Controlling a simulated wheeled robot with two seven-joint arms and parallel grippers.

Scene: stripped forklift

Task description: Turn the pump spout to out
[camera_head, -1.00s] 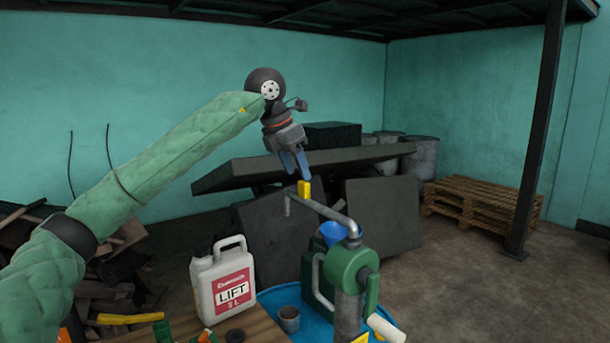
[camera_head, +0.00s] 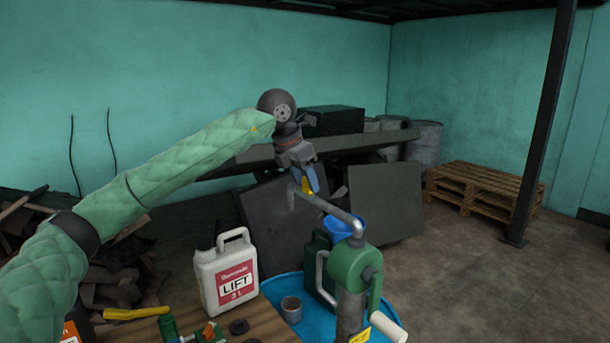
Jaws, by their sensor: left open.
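The hand pump (camera_head: 352,270) has a green head and stands on a blue drum top. Its grey spout (camera_head: 335,212) reaches up and to the left, with a bent-down end and a yellow piece (camera_head: 308,186) near that end. My left gripper (camera_head: 309,184) is open, pointing down, with its blue fingers at the yellow piece. The fingers partly hide the yellow piece, and I cannot tell whether they touch it. My right gripper is not in view.
A white LIFT canister (camera_head: 226,275) stands on the wooden table (camera_head: 267,323) left of the pump. A grey cup (camera_head: 291,309), a blue funnel (camera_head: 346,227) and a dark green can (camera_head: 315,262) are close to the pump.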

